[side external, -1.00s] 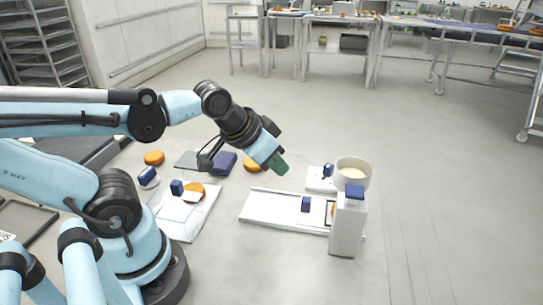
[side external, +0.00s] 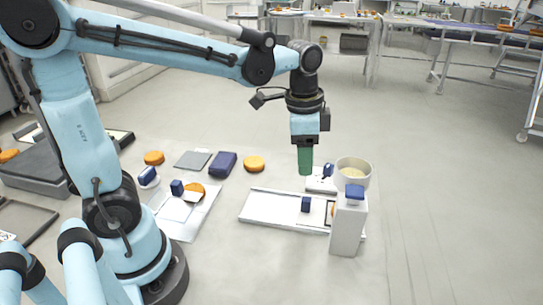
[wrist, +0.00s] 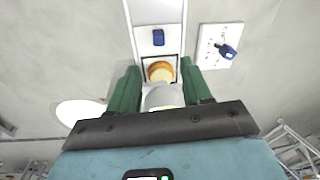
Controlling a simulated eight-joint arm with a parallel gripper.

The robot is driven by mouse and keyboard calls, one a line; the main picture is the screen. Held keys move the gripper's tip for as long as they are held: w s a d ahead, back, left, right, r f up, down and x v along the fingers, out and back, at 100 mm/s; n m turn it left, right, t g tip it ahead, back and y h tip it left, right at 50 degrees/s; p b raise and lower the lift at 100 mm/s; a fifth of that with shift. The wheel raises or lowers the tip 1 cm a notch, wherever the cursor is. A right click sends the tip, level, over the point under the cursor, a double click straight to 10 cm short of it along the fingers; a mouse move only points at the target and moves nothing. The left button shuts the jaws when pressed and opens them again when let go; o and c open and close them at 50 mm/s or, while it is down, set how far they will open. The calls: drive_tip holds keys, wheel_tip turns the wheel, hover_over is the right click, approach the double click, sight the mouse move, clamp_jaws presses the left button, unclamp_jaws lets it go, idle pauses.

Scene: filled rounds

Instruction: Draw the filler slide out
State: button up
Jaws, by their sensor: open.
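The filler slide appears to be the long white strip (side external: 268,207) lying in a shallow tray, with a small blue block (side external: 305,204) standing on it. In the wrist view the blue block (wrist: 158,37) is near the top, and an orange round (wrist: 160,70) sits in a dark-edged square opening below it. A white upright housing (side external: 347,228) with a blue top (side external: 354,191) stands at the tray's right end and hides part of it. My gripper (side external: 305,172) points straight down, above the tray area. Its green fingers (wrist: 160,90) are apart and hold nothing.
A bowl of cream-coloured filling (side external: 353,170) stands behind the housing. A white plate with a blue knob (wrist: 228,50) lies beside the tray. Orange rounds (side external: 254,163), a dark blue block (side external: 223,164) and a white board (side external: 182,218) lie to the left.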

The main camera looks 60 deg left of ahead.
sight(306, 199)
drive_tip(key=shift+m+g, duration=0.6)
drive_tip(key=shift+m, duration=0.1)
drive_tip(key=f, duration=0.8)
drive_tip(key=w+f, duration=0.1)
drive_tip(key=f, duration=0.3)
drive_tip(key=shift+w+d+f, duration=0.1)
drive_tip(key=shift+d+f, duration=0.05)
drive_tip(key=shift+f, duration=0.2)
drive_tip(key=shift+c, duration=0.5)
clamp_jaws()
